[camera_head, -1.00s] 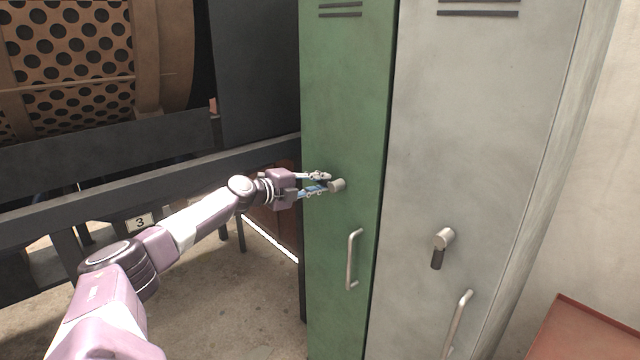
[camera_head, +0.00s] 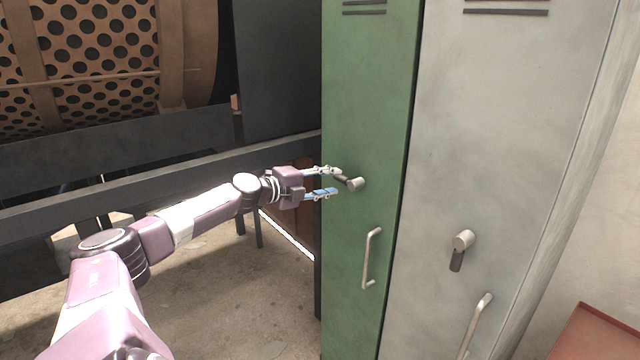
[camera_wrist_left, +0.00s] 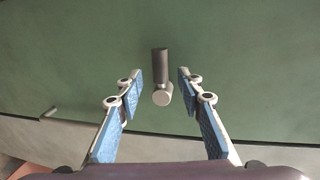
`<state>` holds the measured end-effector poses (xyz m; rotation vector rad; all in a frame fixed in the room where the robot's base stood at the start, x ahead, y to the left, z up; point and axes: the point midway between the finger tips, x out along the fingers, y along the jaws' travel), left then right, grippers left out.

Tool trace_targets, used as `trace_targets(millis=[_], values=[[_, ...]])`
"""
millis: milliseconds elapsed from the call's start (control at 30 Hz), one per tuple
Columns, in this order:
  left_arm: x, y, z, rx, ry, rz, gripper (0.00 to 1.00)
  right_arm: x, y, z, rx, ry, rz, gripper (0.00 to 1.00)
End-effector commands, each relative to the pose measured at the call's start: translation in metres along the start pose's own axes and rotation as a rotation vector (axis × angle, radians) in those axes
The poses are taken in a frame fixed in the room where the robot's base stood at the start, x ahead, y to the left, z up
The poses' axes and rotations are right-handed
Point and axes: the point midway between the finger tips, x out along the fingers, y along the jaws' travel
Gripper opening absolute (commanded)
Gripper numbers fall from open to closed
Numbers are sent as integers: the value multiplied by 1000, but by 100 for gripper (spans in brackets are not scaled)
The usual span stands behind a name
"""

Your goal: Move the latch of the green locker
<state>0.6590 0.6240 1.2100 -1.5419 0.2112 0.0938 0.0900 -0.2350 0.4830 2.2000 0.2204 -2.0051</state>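The green locker (camera_head: 372,105) stands in the middle of the head view. Its latch (camera_head: 356,184) has a pale round knob and a dark lever that points left and slightly up in the head view. My left gripper (camera_head: 333,181) is open in front of the locker door, just left of the knob. In the left wrist view the latch (camera_wrist_left: 161,76) shows between the two blue-padded fingers (camera_wrist_left: 158,92), with a gap on both sides. The right gripper is not in view.
A vertical handle (camera_head: 370,258) is on the green door below the latch. The grey locker (camera_head: 500,120) to the right has its own latch (camera_head: 462,242), lever hanging down. A dark rail (camera_head: 200,165) runs behind my left arm. A red-brown box top (camera_head: 590,335) is at lower right.

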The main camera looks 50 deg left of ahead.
Motion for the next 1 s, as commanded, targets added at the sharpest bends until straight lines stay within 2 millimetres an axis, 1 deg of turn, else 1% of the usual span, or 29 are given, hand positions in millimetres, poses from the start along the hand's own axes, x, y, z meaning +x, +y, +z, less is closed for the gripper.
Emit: trace_targets(millis=[200, 500, 733, 1000], values=[[-14, 0, -2, 3, 2, 5, 34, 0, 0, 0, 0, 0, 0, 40], [-27, 2, 0, -2, -1, 4, 34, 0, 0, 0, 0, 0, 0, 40], [-34, 1, 0, 0, -1, 2, 34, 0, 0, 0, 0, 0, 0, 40], [-37, -1, -1, 1, 1, 1, 34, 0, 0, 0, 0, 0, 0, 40]])
